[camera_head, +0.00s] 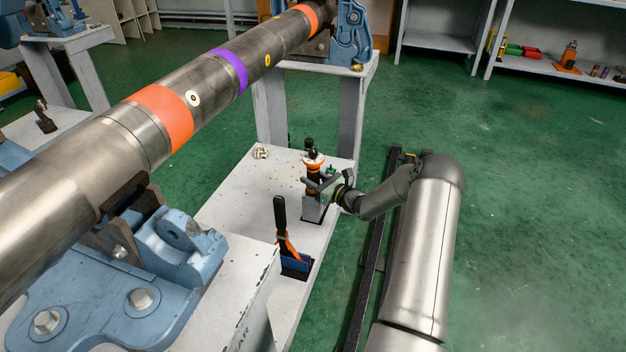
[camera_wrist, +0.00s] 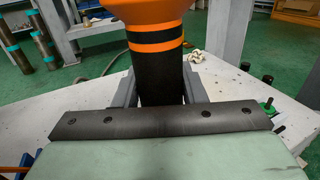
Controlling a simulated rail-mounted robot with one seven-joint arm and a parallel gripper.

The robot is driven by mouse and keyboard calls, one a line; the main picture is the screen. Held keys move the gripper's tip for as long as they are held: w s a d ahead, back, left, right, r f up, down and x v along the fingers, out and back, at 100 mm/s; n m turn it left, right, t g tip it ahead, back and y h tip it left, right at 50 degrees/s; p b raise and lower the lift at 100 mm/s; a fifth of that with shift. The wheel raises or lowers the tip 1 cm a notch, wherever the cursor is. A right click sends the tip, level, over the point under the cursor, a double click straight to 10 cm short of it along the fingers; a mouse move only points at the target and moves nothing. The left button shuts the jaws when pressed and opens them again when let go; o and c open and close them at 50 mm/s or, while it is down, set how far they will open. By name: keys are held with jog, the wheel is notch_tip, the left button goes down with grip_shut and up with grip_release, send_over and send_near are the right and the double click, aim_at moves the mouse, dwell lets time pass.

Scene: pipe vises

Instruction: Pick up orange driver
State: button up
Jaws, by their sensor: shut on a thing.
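The orange driver (camera_head: 313,162) is upright at the back right of the low white bench, with an orange collar and a dark top. In the wrist view the orange driver (camera_wrist: 156,42) shows an orange upper body over a black section with orange rings. My gripper (camera_head: 318,184) reaches it from the right. In the wrist view one finger of my gripper (camera_wrist: 158,88) is on each side of the black section, shut on it. The driver's lower end is hidden by my gripper, so I cannot tell whether it touches the bench.
A brush-like tool with a black handle (camera_head: 280,218) stands in a blue holder (camera_head: 296,264) on the white bench (camera_head: 240,205). A crumpled white cloth (camera_head: 261,152) lies behind. A large pipe (camera_head: 215,85) in blue vises crosses above left. Green floor is open at right.

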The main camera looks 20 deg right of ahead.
notch_tip(320, 180, up, 18)
jog(key=p, duration=0.4)
jog(key=shift+p, duration=0.35)
